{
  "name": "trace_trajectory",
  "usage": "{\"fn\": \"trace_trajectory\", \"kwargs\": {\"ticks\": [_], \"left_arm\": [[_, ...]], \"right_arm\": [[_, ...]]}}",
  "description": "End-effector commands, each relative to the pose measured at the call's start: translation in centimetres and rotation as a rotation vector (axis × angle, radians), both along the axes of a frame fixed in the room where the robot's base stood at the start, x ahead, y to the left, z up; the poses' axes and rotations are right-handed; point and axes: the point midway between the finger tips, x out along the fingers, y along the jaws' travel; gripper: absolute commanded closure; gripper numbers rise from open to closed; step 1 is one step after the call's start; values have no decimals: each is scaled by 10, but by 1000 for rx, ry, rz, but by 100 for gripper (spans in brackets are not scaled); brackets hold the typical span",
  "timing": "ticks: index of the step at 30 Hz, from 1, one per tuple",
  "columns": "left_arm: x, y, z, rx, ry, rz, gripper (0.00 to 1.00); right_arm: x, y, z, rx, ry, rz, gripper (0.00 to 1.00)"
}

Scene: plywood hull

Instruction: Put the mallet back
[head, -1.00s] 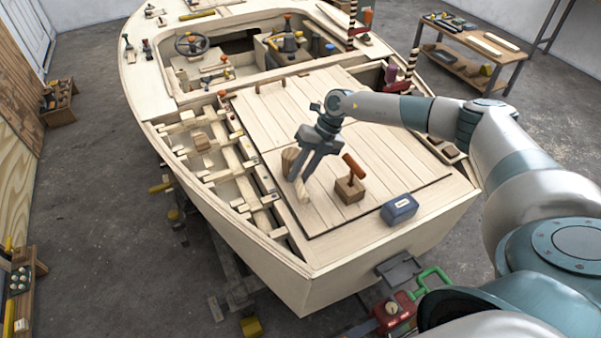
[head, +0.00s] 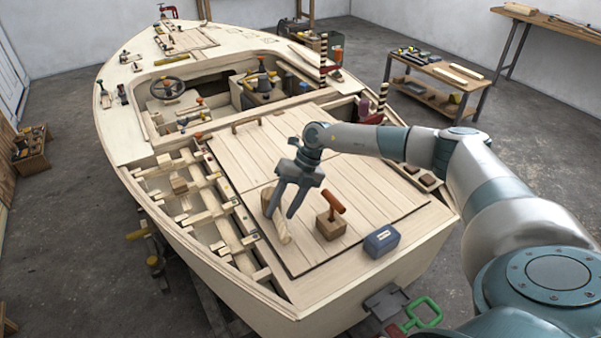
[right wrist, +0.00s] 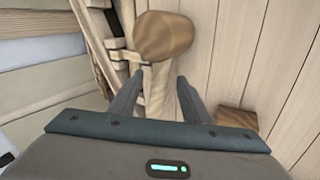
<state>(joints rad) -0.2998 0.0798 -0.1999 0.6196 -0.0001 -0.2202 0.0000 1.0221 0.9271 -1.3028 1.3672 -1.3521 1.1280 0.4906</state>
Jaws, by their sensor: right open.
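The mallet, with a round brown wooden head (right wrist: 163,36) and a paler handle (right wrist: 159,88), is at the left edge of the boat's plank hatch. In the head view its handle (head: 283,232) shows below my right gripper (head: 281,213), and the head is partly hidden behind the fingers. My right gripper is open. In the right wrist view its fingers (right wrist: 158,98) stand on either side of the handle, with the mallet head beyond the tips. I cannot tell whether a finger touches it. My left gripper is not in view.
A wooden block (head: 330,228) with a red-handled tool stands right of the gripper, close by. A blue box (head: 381,241) sits near the stern edge. Open framing with slats (head: 215,195) lies left of the hatch (head: 345,170). The hatch planks behind the gripper are mostly clear.

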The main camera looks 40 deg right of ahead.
Motion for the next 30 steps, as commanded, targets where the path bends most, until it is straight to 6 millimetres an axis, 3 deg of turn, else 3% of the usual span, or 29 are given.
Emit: {"fn": "trace_trajectory", "kwargs": {"ticks": [16,21,30], "left_arm": [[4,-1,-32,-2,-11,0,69],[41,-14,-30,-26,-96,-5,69],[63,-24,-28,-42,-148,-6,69]], "right_arm": [[-2,-51,89,0,-5,-2,57],[-3,-65,113,0,-4,-2,57],[-4,-77,136,1,-1,-1,57]]}}
